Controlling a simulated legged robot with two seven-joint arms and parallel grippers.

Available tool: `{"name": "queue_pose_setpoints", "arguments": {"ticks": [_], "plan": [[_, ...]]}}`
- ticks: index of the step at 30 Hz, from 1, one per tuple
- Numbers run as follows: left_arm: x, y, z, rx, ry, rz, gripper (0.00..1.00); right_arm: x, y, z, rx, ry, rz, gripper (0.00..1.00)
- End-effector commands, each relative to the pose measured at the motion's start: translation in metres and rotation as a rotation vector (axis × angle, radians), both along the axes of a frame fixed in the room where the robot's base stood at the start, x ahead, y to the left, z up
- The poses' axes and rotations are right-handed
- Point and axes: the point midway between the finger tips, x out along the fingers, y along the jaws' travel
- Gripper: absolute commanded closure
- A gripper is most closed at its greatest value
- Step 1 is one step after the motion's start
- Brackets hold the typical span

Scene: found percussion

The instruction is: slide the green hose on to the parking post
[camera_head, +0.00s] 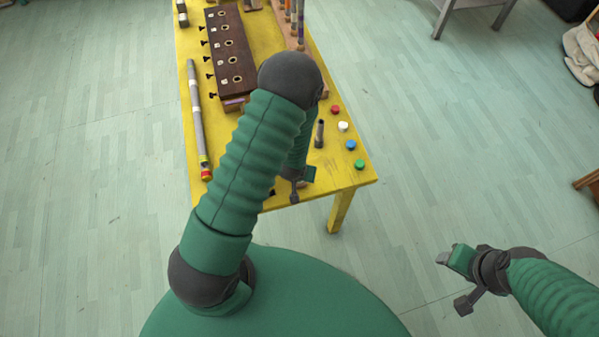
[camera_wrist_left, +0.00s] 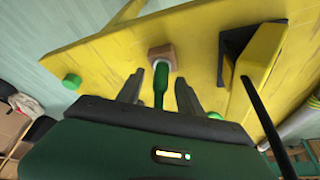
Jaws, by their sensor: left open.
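In the left wrist view, a green hose (camera_wrist_left: 161,85) stands between the two fingers of my left gripper (camera_wrist_left: 160,93). Its far end is at a small brown block (camera_wrist_left: 162,52) with a pale centre on the yellow table. The fingers are apart, with a gap on each side of the hose. In the head view my left gripper (camera_head: 303,184) is at the table's near edge, partly behind my own arm, and the hose is hidden. I cannot tell which thing is the parking post; a dark upright tube (camera_head: 319,133) stands beyond the gripper. My right gripper (camera_head: 453,281) is open and empty, over the floor.
Red (camera_head: 335,109), white (camera_head: 343,126), blue (camera_head: 351,145) and green (camera_head: 360,164) caps line the right edge of the yellow table (camera_head: 262,130). A grey tube (camera_head: 196,120) lies along the left edge. A dark box with holes (camera_head: 229,60) stands farther back.

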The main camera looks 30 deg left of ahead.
Motion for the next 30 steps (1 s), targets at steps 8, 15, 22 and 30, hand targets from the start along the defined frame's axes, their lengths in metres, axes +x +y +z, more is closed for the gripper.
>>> {"name": "queue_pose_setpoints", "arguments": {"ticks": [8, 15, 22, 30], "plan": [[-0.016, -0.006, 0.047, 0.0, -0.005, -0.002, 0.56, 0.0, 0.0, 0.0, 0.0, 0.0, 0.0, 0.44], [-0.039, -0.015, 0.105, -0.001, -0.005, -0.002, 0.56, 0.0, 0.0, 0.004, 0.0, 0.0, 0.0, 0.44], [-0.054, -0.019, 0.147, 0.001, 0.007, 0.0, 0.56, 0.0, 0.0, 0.037, 0.0, 0.0, 0.0, 0.44], [-0.06, -0.021, 0.156, 0.0, 0.004, 0.001, 0.56, 0.0, 0.0, 0.066, 0.0, 0.0, 0.0, 0.44]]}}
